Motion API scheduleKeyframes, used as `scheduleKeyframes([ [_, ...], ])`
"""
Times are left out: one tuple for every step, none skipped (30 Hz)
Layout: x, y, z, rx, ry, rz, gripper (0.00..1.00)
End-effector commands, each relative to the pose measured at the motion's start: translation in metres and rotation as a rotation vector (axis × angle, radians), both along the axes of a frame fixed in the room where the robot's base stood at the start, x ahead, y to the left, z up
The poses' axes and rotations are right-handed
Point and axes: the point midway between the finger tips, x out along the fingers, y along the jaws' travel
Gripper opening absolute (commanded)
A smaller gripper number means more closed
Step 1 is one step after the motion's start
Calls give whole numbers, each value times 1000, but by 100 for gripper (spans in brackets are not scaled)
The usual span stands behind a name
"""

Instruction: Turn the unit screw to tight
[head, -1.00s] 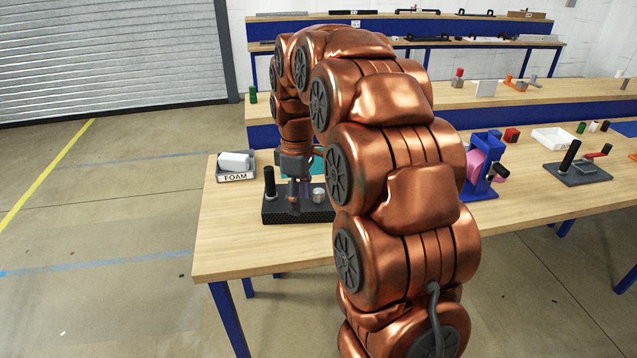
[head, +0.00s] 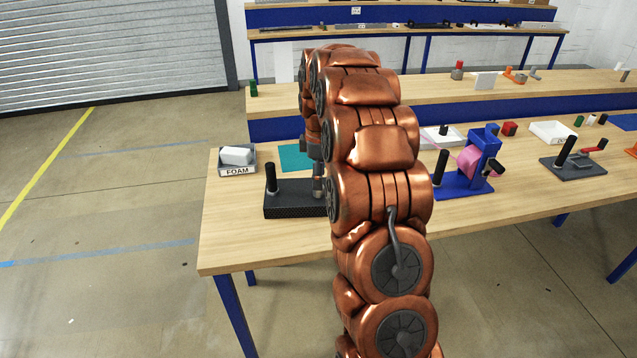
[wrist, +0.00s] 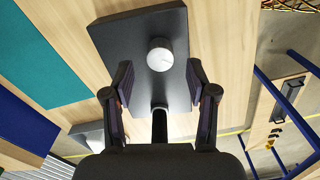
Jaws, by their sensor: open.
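The unit is a dark block (head: 290,207) on the near left of the front table, with an upright black post (head: 271,178) at its left end. In the wrist view the block (wrist: 120,35) carries a round silver screw head (wrist: 160,54); its marking is too small to read. My gripper (wrist: 158,80) is open above the block. Its two fingers are spread to the left and right, with the screw head between them and slightly beyond the tips, not visibly touched. The post (wrist: 159,125) shows behind the fingers. In the head view my arm hides the block's right end and the fingers.
A FOAM bin (head: 237,171) with a white block stands behind the unit at left. A teal mat (head: 293,158) lies behind it. A blue stand with a pink roll (head: 470,162) is to the right of my arm. The table's front left is clear.

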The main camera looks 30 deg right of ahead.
Motion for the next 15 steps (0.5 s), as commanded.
scheduleKeyframes([
  [-1, 0, -6, 1, 3, -1, 57],
  [-1, 0, -10, 0, 2, -1, 57],
  [-1, 0, -15, 2, 4, 0, 57],
  [-1, 1, -19, 2, 4, 0, 57],
  [-1, 1, -22, 2, 4, 0, 57],
  [-1, 1, -25, 2, 4, 0, 57],
  [-1, 1, -27, 1, 2, 0, 57],
  [0, 1, -29, 1, 0, 0, 57],
  [0, 0, -31, 0, -1, 0, 57],
  [0, 0, -32, 0, -3, -1, 57],
  [0, 0, -33, 0, -3, -1, 57],
  [0, 0, -34, 0, -4, -1, 57],
  [0, 0, -35, 0, -4, -1, 57],
  [0, 0, -35, 0, -4, -1, 57],
  [0, 0, -35, 0, -4, -1, 57],
])
